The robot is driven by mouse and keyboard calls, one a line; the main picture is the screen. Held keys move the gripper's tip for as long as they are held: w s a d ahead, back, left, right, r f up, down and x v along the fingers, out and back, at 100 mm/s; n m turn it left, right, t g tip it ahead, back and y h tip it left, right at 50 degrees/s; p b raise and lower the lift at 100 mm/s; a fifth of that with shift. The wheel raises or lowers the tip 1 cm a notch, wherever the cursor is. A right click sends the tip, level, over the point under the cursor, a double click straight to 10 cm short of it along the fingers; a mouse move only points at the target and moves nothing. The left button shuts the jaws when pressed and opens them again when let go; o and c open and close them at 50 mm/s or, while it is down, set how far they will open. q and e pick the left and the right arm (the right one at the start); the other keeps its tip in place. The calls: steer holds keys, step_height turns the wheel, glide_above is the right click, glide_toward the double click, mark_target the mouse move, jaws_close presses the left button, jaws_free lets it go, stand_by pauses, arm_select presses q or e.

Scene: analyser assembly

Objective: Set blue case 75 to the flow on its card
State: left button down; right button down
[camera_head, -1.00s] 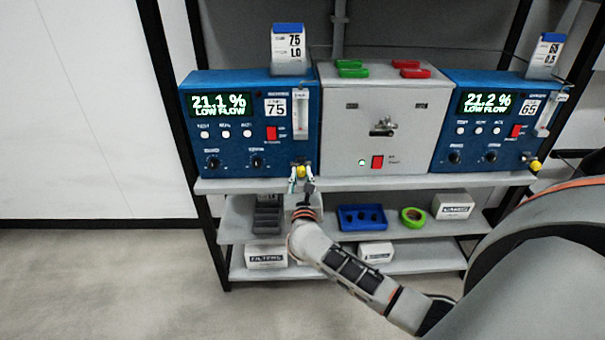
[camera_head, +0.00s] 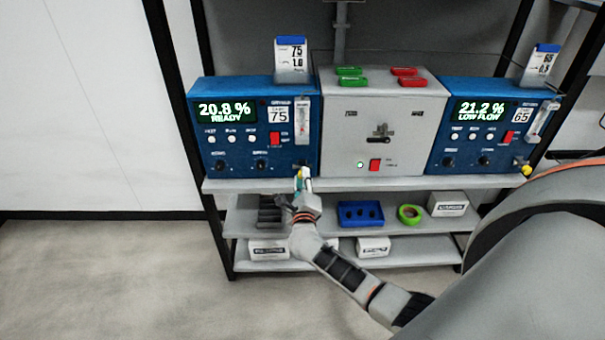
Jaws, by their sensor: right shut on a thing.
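Blue case 75 (camera_head: 232,148) stands at the left on the upper shelf. Its display (camera_head: 226,112) reads 20.8 % READY. Its card (camera_head: 291,58) stands on top and reads 75 and 1.0. The flow tube (camera_head: 302,117) is on the right of its front; its float level is too small to read. A yellow knob (camera_head: 302,172) sits below the tube at the lower right corner. My right gripper (camera_head: 303,180) is shut on this knob and partly hides it. My left gripper is not in view.
A grey box (camera_head: 348,125) with red and green tags on top stands beside case 75. Blue case 65 (camera_head: 440,150) is to its right, reading LOW FLOW. The lower shelves hold a blue tray (camera_head: 343,222), green tape (camera_head: 409,214) and white boxes.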

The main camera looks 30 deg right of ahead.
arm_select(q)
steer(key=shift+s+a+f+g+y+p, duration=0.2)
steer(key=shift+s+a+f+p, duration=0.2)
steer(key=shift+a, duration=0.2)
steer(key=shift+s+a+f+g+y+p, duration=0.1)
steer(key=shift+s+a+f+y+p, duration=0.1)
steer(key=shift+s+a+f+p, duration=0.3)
arm_select(e)
steer(key=shift+f+n, duration=0.15)
steer(key=shift+n, duration=6.25)
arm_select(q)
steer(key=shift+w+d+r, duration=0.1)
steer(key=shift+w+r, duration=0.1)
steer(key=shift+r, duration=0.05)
arm_select(e)
steer(key=c, duration=1.8)
jaws_free()
